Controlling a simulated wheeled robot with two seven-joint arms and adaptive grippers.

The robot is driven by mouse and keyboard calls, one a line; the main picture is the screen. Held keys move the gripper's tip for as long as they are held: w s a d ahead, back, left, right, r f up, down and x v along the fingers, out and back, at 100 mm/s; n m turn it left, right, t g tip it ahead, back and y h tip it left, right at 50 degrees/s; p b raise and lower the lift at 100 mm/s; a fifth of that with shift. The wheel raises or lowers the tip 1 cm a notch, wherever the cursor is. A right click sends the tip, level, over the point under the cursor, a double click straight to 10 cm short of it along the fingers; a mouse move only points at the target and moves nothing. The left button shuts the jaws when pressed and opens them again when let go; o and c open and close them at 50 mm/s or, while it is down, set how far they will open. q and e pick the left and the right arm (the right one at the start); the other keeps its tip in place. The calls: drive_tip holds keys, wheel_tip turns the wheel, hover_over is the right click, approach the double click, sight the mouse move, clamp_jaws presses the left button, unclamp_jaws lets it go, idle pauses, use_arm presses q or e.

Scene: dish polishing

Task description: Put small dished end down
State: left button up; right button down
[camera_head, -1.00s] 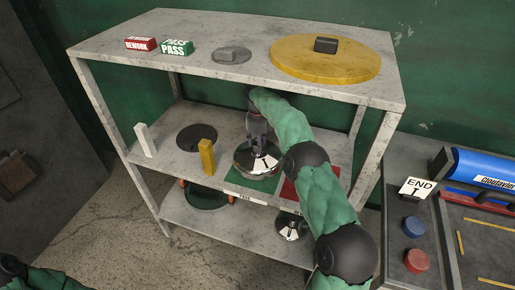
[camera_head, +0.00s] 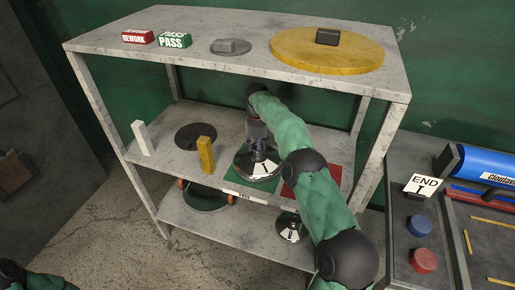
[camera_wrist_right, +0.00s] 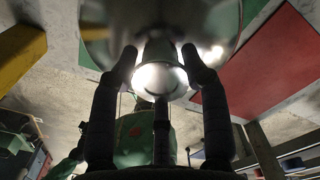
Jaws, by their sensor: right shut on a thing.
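The small dished end (camera_head: 257,167) is a shiny metal dome with a knob on top. It is at the green mat (camera_head: 238,187) on the middle shelf, dome side down toward the mat; I cannot tell if it rests fully. My right gripper (camera_head: 259,143) comes down from above and is shut on its knob. In the right wrist view, the fingers (camera_wrist_right: 160,62) close around the knob, with the mirror-like dished end (camera_wrist_right: 215,22) beyond. My left gripper is out of view.
A red mat (camera_head: 332,176) lies right of the green one. A yellow block (camera_head: 206,155), a white block (camera_head: 143,138) and a dark disc (camera_head: 197,136) stand left. The upper shelf (camera_head: 120,57) overhangs. Another shiny part (camera_head: 290,229) sits below.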

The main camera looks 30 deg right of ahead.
drive_tip(key=c, duration=0.6)
unclamp_jaws()
drive_tip(key=shift+f, duration=0.1)
wheel_tip(320, 180, up, 8)
drive_tip(key=p, duration=0.3)
drive_tip(key=shift+f, duration=0.1)
